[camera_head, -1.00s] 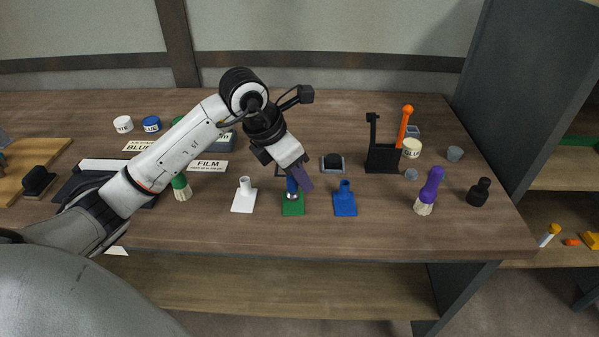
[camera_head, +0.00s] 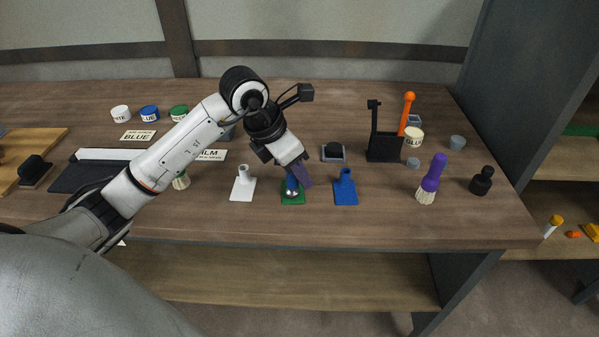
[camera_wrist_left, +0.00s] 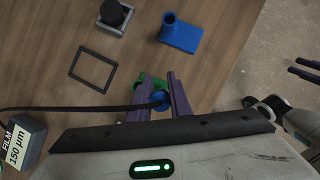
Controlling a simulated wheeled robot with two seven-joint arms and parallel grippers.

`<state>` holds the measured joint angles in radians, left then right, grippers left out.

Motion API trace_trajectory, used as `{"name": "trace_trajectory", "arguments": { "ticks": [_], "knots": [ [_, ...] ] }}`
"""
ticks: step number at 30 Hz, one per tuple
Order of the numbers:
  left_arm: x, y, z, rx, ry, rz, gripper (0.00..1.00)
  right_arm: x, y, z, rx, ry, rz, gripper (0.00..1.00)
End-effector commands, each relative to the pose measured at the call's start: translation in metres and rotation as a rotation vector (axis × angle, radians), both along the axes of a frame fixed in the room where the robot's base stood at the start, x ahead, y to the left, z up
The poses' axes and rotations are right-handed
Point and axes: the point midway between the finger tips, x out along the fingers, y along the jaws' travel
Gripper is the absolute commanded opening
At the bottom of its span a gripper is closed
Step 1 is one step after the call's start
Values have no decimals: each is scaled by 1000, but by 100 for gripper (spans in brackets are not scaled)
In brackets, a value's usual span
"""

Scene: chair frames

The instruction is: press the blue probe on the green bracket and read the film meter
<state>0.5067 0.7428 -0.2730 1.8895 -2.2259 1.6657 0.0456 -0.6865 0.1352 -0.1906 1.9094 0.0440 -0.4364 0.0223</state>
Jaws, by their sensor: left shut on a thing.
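My left gripper (camera_head: 298,174) has purple fingers and is shut on the blue probe (camera_head: 291,184), held upright with its silvery tip down over the green bracket (camera_head: 300,197). I cannot tell whether the tip touches the bracket. In the left wrist view the probe's blue top (camera_wrist_left: 160,100) sits between the fingers, with the green bracket (camera_wrist_left: 151,82) partly hidden behind them. A black cable runs left from the probe. The film meter (camera_wrist_left: 17,148) reads 150 µm there; my arm mostly hides it in the head view. My right gripper (camera_wrist_left: 306,70) shows at the wrist view's right edge, fingers apart.
A white bracket (camera_head: 243,188) and a blue bracket (camera_head: 345,190) flank the green one. A black holder (camera_head: 384,146), a purple-handled brush (camera_head: 431,181) and a black bottle (camera_head: 481,181) stand to the right. Paint pots (camera_head: 149,113) stand at the back left.

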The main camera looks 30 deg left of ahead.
Motion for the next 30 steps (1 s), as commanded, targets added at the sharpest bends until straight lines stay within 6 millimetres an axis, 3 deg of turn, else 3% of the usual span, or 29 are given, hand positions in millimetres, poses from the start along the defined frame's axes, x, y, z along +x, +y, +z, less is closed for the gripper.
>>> {"name": "trace_trajectory", "arguments": {
  "ticks": [30],
  "knots": [
    [0,0,-10,0,0,0,0,0,0,-8,0,-1,1,31]
  ]
}}
